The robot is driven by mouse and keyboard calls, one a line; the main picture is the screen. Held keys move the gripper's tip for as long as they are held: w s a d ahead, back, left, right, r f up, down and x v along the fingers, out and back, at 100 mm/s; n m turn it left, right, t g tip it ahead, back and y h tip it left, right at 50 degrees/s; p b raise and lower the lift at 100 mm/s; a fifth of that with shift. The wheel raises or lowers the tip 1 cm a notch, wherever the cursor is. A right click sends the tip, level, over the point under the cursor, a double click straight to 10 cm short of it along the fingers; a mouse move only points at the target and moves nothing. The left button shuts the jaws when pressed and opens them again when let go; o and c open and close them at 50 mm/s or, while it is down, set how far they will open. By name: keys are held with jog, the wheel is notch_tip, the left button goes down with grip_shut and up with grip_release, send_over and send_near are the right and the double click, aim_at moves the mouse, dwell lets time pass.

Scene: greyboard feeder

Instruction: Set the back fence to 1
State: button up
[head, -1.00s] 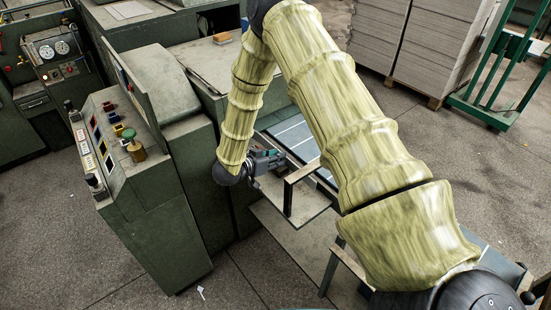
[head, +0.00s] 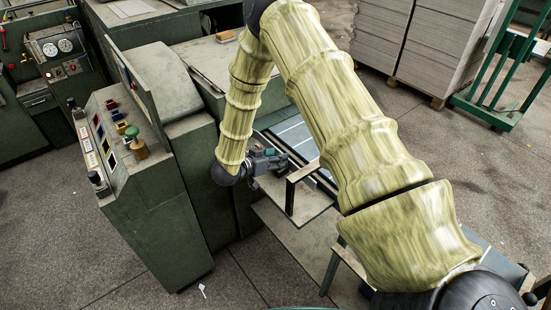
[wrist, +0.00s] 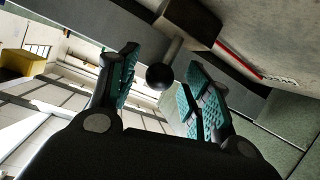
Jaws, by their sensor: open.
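In the wrist view a black ball knob (wrist: 160,77) on a short metal stem comes out of a dark block (wrist: 188,22). The block sits on a grey rail (wrist: 240,77). My gripper (wrist: 163,60) is open, with a teal-padded finger on each side of the knob. The knob appears between the fingers, with gaps to both pads; its depth relative to the fingertips is hard to tell. A red line (wrist: 238,60) and small markings, too small to read, lie along the rail. In the head view my gripper (head: 268,163) is beside the feeder table (head: 292,132); the knob cannot be made out there.
A green control console (head: 150,190) with buttons and a knob stands left of my arm. A brown bracket (head: 291,192) rises close to the gripper on its right. Stacked greyboard (head: 420,40) and a green trolley (head: 487,110) stand at the back right.

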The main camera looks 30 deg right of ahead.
jog(key=v, duration=1.2)
dwell(0.3)
